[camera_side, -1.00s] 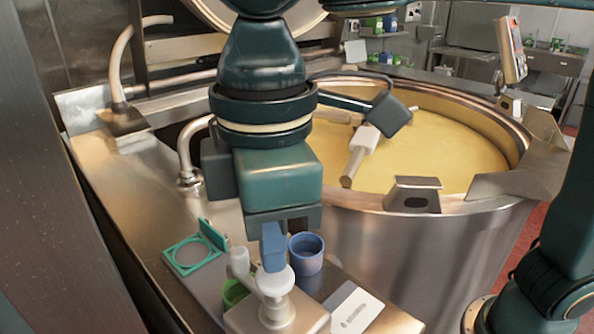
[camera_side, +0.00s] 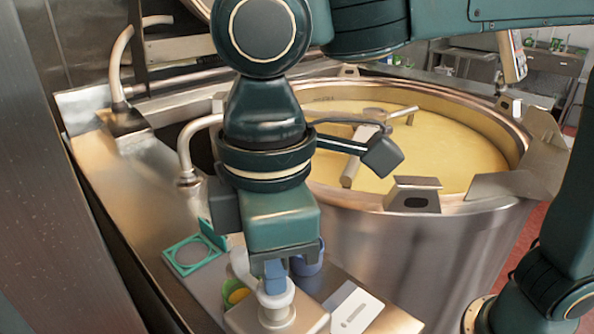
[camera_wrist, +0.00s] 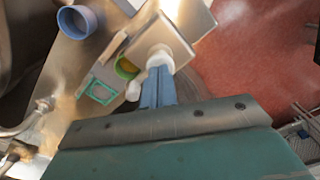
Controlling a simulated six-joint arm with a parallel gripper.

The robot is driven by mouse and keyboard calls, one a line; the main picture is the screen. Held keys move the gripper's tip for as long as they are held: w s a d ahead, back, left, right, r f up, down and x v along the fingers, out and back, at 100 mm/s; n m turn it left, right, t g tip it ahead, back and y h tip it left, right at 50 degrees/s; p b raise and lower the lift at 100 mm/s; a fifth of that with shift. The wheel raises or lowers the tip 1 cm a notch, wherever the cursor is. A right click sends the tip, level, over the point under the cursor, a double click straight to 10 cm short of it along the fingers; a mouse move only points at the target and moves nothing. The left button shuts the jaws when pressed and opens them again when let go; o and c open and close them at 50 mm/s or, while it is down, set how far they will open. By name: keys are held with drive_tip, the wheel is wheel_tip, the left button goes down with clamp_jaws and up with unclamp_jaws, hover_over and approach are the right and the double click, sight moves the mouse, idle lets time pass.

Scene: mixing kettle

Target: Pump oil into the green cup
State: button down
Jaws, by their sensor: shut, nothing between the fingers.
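The green cup (camera_side: 228,291) stands beside the pump, under its white spout, partly hidden by it. Yellow liquid shows inside the cup, also in the wrist view (camera_wrist: 121,72). The pump (camera_side: 276,301) has a pale round head on a block-like metal body at the front of the counter. My gripper (camera_side: 275,288) points down with its blue fingers together and empty, their tips at the top of the pump head. In the wrist view, the fingers (camera_wrist: 158,78) reach the white pump head (camera_wrist: 160,56); exact contact is hard to tell.
A blue cup (camera_side: 308,268) stands just behind my gripper, partly hidden. A teal square frame with a ring (camera_side: 190,257) lies to the left. A white card or plate (camera_side: 352,307) lies to the right. The large kettle (camera_side: 400,205) of yellow liquid stands behind.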

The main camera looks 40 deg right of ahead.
idle(0.3)
drive_tip(key=shift+r, duration=1.7)
drive_tip(key=shift+f, duration=0.2)
drive_tip(key=shift+f, duration=1.6)
drive_tip(key=shift+r, duration=1.8)
drive_tip(key=shift+f, duration=0.3)
